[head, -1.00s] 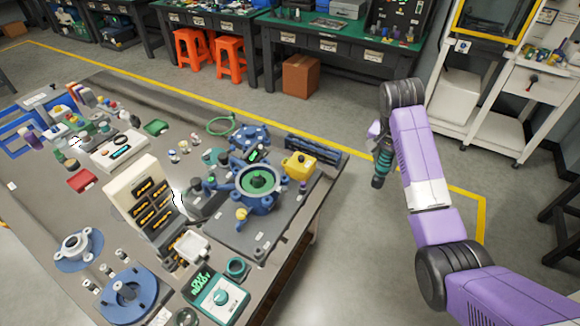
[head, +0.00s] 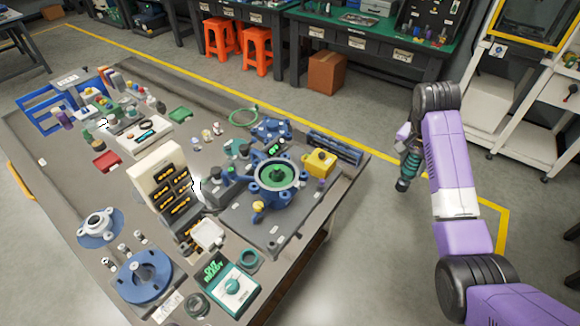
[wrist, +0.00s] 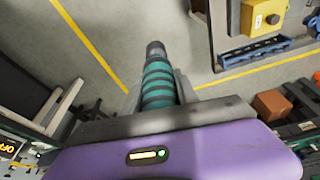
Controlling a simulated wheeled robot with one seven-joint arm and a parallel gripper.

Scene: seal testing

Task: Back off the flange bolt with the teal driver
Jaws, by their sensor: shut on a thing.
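My gripper (wrist: 156,98) is shut on the teal driver (wrist: 158,80), which has dark bands and a grey tip pointing away from the wrist. In the head view the driver (head: 409,168) hangs beneath my wrist, over the floor to the right of the workbench and apart from it. The blue flange (head: 276,182) sits on a dark plate on the bench, with a green centre and bolt lugs around its rim. I cannot tell which bolt is the flange bolt at this size.
A yellow box (head: 320,162) stands beside the flange near the bench's right edge. A teal tester (head: 228,284) lies at the front of the bench. A white shelf cart (head: 478,115) stands behind my arm. Open floor lies between my gripper and the bench.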

